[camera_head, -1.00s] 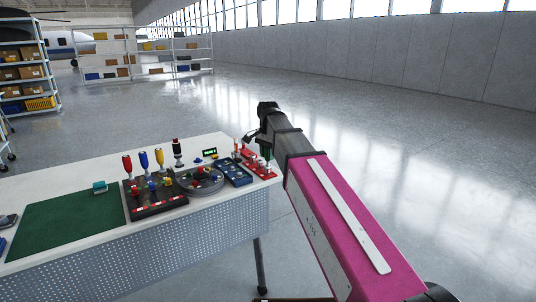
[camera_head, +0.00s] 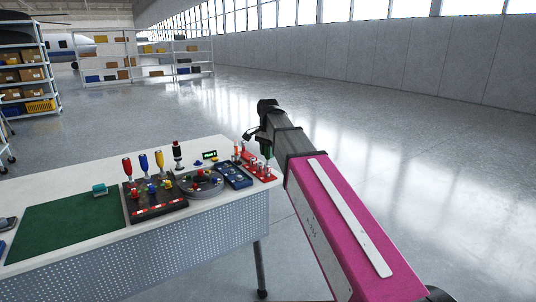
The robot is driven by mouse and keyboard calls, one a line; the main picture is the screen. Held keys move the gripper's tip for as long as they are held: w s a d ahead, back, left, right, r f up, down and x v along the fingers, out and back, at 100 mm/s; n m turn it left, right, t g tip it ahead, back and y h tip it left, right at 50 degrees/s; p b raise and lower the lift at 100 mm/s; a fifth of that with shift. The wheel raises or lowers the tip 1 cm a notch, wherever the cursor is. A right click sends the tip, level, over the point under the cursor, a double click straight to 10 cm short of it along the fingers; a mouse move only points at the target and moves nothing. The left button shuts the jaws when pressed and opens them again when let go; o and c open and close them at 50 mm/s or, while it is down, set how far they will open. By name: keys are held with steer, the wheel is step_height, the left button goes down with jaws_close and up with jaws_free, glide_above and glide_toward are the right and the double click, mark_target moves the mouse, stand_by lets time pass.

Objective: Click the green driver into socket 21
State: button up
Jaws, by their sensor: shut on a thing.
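My gripper (camera_head: 256,136) is at the end of my black and pink arm, above the right end of the white table (camera_head: 110,180). A green driver (camera_head: 267,150) shows just below it, mostly hidden behind the arm, and the gripper is shut on it. A red rack (camera_head: 262,172) with several small upright red and orange pieces stands on the table's right end, below and slightly left of the driver. The driver looks apart from the rack, but the gap is hard to judge. Socket numbers are too small to read, so I cannot tell which is 21.
Left of the red rack are a blue tray (camera_head: 234,175), a round grey turntable (camera_head: 200,184), and a black board (camera_head: 155,205) with red, blue and yellow drivers behind it. A green mat (camera_head: 65,222) covers the left. Clear floor lies beyond the table's right edge.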

steer(key=shift+r, duration=0.35)
steer(key=shift+r, duration=1.95)
